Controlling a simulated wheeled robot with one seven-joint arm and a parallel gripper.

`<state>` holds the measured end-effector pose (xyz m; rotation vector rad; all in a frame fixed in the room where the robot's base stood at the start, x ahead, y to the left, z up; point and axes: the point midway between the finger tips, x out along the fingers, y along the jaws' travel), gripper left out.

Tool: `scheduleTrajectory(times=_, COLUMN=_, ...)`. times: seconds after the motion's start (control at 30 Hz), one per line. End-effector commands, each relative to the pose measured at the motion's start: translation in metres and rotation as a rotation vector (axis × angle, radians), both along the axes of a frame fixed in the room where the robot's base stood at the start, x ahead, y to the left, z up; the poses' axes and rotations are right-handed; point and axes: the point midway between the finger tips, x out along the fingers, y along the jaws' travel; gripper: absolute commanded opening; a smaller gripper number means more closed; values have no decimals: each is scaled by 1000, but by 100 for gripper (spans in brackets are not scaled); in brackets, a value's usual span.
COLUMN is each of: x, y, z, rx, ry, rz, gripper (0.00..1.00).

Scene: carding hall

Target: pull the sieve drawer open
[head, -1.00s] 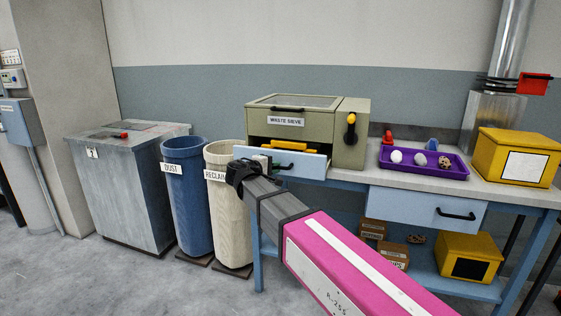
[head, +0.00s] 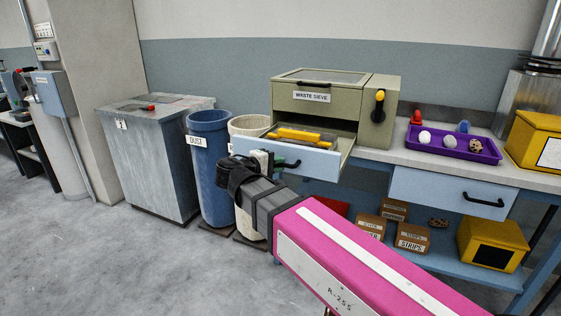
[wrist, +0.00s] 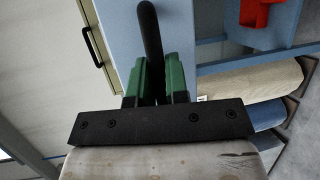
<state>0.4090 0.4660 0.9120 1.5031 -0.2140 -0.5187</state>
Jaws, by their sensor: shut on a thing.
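The waste sieve (head: 318,98) is an olive box standing on the bench, with a label on its front. Its sieve drawer (head: 308,160) has a pale blue front and stands well out of the box, so its inside and a yellow piece (head: 300,135) in it show. My gripper (head: 268,160) is at the left part of the drawer front, shut on the black drawer handle (head: 288,164). In the wrist view, the dark handle (wrist: 150,35) runs between the green fingers of my gripper (wrist: 160,80). My arm hides part of the handle in the head view.
A blue dust bin (head: 209,170) and a cream bin (head: 247,124) stand left of the bench, close to my gripper. A purple tray (head: 470,155) lies on the bench to the right. A second, shut drawer (head: 430,190) is below it.

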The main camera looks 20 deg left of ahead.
Motion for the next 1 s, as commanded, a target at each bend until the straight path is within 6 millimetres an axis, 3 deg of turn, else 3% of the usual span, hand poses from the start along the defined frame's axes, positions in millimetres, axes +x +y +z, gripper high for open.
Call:
scheduleTrajectory(times=0.37, x=-1, y=1, z=-1, rx=1, ry=2, rz=0, gripper=0)
scheduleTrajectory(times=0.4, x=-1, y=1, z=-1, rx=1, ry=2, rz=0, gripper=28)
scheduleTrajectory(times=0.43, x=-1, y=1, z=-1, rx=1, ry=2, rz=0, gripper=38)
scheduleTrajectory(times=0.47, x=-1, y=1, z=0, rx=1, ry=2, rz=0, gripper=39)
scheduleTrajectory(times=0.77, x=-2, y=1, z=0, rx=0, ry=1, rz=0, gripper=39)
scheduleTrajectory(times=1.0, x=-23, y=12, z=4, rx=1, ry=1, rz=3, gripper=39)
